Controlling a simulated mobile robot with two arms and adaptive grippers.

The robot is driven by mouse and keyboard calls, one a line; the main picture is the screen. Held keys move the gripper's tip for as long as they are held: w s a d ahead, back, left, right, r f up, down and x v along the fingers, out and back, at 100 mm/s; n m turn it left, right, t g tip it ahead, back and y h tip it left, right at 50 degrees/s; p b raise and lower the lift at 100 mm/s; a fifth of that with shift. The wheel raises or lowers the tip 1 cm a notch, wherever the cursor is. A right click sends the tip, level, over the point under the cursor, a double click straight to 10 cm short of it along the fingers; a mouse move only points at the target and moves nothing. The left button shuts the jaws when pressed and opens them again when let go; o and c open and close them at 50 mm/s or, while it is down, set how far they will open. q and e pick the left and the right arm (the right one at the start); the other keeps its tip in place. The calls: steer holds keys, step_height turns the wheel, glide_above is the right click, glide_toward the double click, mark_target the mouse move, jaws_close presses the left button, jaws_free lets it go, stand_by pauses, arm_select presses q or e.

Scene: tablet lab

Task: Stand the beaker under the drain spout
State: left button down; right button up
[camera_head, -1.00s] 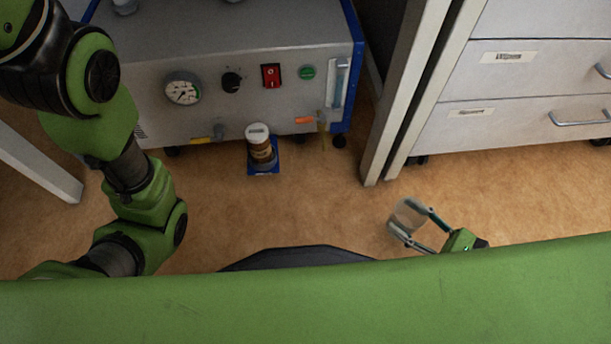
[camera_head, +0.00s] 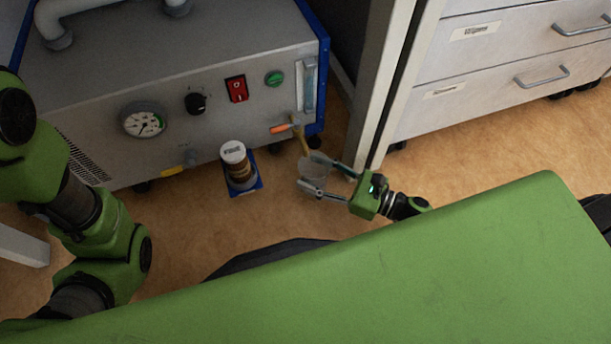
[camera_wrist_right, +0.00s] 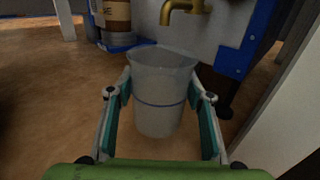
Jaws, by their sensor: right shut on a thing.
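My right gripper (camera_head: 328,182) is shut on a clear beaker (camera_head: 315,168) just in front of the grey machine's lower right corner. In the right wrist view the beaker (camera_wrist_right: 160,85) stands upright between the two finger pads (camera_wrist_right: 161,125), with a dark blue line around it. The brass drain spout (camera_wrist_right: 183,8) shows beyond and above the beaker's far rim there. In the head view the spout (camera_head: 303,140), with an orange handle, comes down close to the beaker. Whether its outlet is over the opening, and whether the beaker touches the floor, I cannot tell. My left gripper is out of view.
A brown jar with a white lid (camera_head: 236,160) stands on a blue plate (camera_head: 245,190) left of the beaker. The machine (camera_head: 180,90) rises behind. A white cabinet post (camera_head: 378,90) and drawers (camera_head: 500,70) stand to the right. Floor in front is free.

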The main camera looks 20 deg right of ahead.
mark_target(314, 175)
steer(key=shift+x, duration=0.95)
steer(key=f+b, duration=0.3)
steer(key=shift+w+a, duration=0.2)
steer(key=shift+f+b, duration=0.35)
steer(key=shift+b, duration=0.15)
steer(key=shift+r, duration=0.1)
steer(key=o, duration=0.6)
steer(key=shift+o, duration=0.8)
